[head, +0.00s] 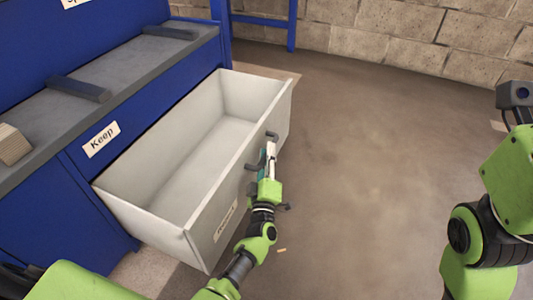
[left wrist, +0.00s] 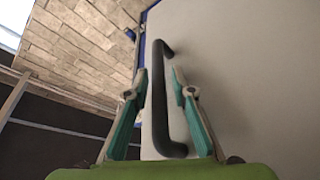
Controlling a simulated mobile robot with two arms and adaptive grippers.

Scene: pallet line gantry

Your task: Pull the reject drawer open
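The drawer (head: 205,232) is pulled out of the blue cabinet, and its empty pale inside shows. A label (head: 226,220) on its front is too angled to read. Its dark bar handle (head: 271,136) is partly hidden by my left gripper (head: 268,158) in the head view. In the left wrist view, the handle (left wrist: 158,95) stands between the two fingers of the left gripper (left wrist: 160,100). The fingers are apart, with a gap visible on each side of the bar. My right arm shows at the right of the head view, but its gripper does not.
The blue cabinet (head: 40,210) has a grey top (head: 110,85) with dark bars and a light block (head: 13,145) on it. A "Keep" label (head: 101,139) is on its front. Open floor (head: 360,190) lies right of the drawer. A block wall (head: 400,30) stands behind.

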